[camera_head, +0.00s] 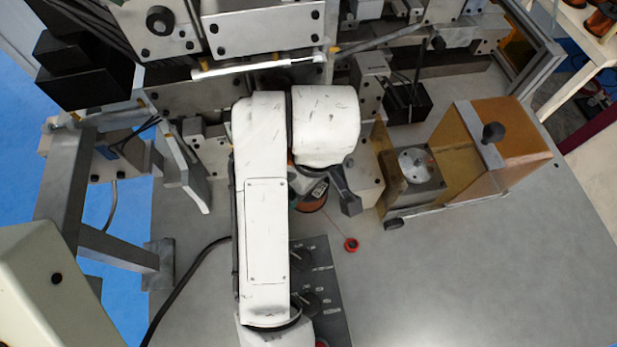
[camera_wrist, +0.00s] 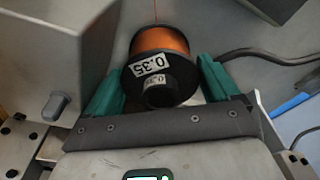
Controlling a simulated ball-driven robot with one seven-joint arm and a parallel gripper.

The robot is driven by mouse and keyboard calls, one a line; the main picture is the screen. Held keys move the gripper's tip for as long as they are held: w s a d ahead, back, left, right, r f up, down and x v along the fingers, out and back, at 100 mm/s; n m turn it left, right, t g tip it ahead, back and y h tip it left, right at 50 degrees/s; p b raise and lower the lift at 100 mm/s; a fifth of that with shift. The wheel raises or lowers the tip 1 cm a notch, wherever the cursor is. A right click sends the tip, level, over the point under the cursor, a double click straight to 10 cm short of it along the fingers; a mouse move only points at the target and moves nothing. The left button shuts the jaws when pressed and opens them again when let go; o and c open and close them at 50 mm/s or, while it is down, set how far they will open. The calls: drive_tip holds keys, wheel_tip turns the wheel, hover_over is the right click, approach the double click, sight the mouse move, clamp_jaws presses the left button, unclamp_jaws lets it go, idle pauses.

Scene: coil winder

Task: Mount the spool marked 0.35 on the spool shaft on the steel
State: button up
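The spool marked 0.35 (camera_wrist: 158,68) has copper-coloured wire, black flanges and white labels. In the wrist view its black hub end faces the camera. My gripper (camera_wrist: 160,75) has its green fingers against the two sides of the spool and appears shut on it. In the head view the spool (camera_head: 312,203) shows partly beneath my wrist, with one dark finger of my gripper (camera_head: 328,196) to its right. A thin wire runs from it to a small red ring (camera_head: 351,244). The spool's height above the steel table (camera_head: 440,270) is unclear. I cannot clearly pick out the spool shaft.
A steel block with a round disc (camera_head: 414,163) and an amber-sided box (camera_head: 515,150) stand right. Machine parts fill the back. The table's front right is clear.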

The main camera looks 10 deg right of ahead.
drive_tip(key=shift+o, duration=0.8)
drive_tip(key=r+p, duration=0.1)
drive_tip(key=r, duration=0.2)
drive_tip(key=r+p, duration=0.1)
drive_tip(key=r, duration=0.3)
drive_tip(key=s+r, duration=0.1)
drive_tip(key=r, duration=0.2)
drive_tip(key=shift+d+r+p, duration=0.25)
drive_tip(key=shift+r+p, duration=0.15)
